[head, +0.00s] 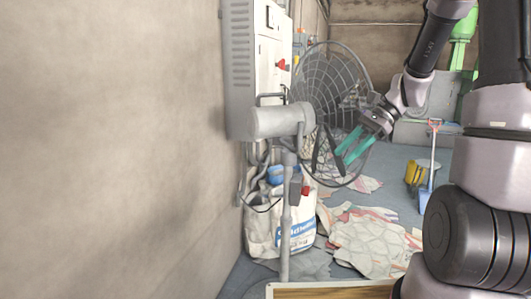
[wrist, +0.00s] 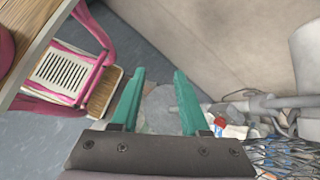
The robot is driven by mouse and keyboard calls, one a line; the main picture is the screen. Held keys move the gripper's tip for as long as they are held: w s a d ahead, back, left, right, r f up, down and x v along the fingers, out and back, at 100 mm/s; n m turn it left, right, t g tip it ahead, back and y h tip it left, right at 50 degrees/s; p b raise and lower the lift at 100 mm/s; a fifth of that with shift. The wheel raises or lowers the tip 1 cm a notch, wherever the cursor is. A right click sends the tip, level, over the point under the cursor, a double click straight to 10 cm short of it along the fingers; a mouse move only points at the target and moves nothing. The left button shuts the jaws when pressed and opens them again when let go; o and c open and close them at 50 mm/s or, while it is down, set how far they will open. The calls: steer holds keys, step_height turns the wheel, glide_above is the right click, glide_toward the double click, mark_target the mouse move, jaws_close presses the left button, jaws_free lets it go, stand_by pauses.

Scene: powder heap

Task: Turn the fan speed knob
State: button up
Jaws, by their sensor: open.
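The grey stand fan has a round wire cage (head: 330,85), a cylindrical motor housing (head: 278,121) and an upright pole (head: 286,225). A small box with a red part (head: 305,187) sits on the pole below the motor. I cannot make out which part is the speed knob. My gripper (head: 341,159) has teal fingers, open and empty, and appears in front of the cage's lower right in the head view. In the wrist view my gripper (wrist: 159,72) points at floor and wall. The fan's pole (wrist: 270,103), a red part (wrist: 220,122) and the cage (wrist: 290,155) lie to its right.
A grey electrical cabinet (head: 240,70) with a red switch hangs on the wall. A white sack (head: 265,222) stands behind the pole. Torn paper sacks (head: 370,243) litter the floor. A yellow bucket (head: 413,173) and blue shovel (head: 427,195) stand right.

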steer(key=s+d+r+n+t+h, duration=0.2)
steer(key=s+r+n+t+h, duration=0.4)
steer(key=s+r, duration=0.7)
step_height(320, 180, up, 3)
steer(key=n+t, duration=0.2)
steer(key=n, duration=0.1)
steer(key=shift+s+d+n+h, duration=0.15)
steer(key=shift+d+n+h, duration=0.15)
steer(key=shift+h, duration=0.1)
